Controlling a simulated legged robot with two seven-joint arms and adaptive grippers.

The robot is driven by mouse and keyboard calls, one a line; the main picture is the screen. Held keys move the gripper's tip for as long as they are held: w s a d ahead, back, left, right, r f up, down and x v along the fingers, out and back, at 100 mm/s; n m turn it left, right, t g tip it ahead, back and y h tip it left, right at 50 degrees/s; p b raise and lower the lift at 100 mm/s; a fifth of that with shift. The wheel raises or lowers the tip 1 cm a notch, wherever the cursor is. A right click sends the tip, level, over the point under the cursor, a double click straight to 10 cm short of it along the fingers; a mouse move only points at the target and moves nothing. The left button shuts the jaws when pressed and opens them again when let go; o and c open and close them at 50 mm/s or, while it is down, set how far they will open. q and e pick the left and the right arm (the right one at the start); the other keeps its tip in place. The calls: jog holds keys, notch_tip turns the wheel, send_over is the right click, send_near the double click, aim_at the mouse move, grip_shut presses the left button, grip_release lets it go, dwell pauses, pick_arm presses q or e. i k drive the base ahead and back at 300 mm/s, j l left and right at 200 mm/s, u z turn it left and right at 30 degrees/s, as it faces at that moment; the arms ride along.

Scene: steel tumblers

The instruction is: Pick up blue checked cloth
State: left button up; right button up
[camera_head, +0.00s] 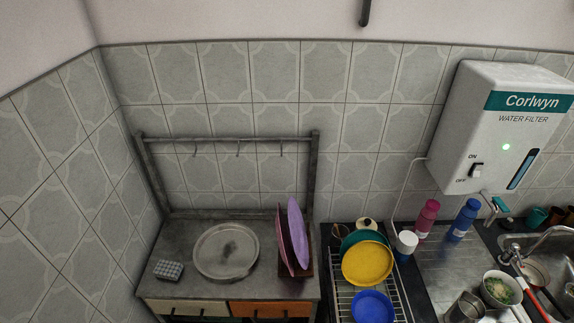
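The blue checked cloth (168,270) lies folded as a small block on the grey counter of the metal stand, near its front left corner. It is to the left of a round steel plate and apart from it. Neither my left nor my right gripper shows in the head view.
A round steel plate (226,251) lies on the stand (190,228). Pink and purple plates (298,234) stand upright in a holder. A dish rack holds a yellow plate (367,263) and a blue bowl (372,307). Bottles (427,219), a water filter (504,127) and a sink are right.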

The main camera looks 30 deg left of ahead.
aim_at(164, 268)
jog(key=u, duration=2.3)
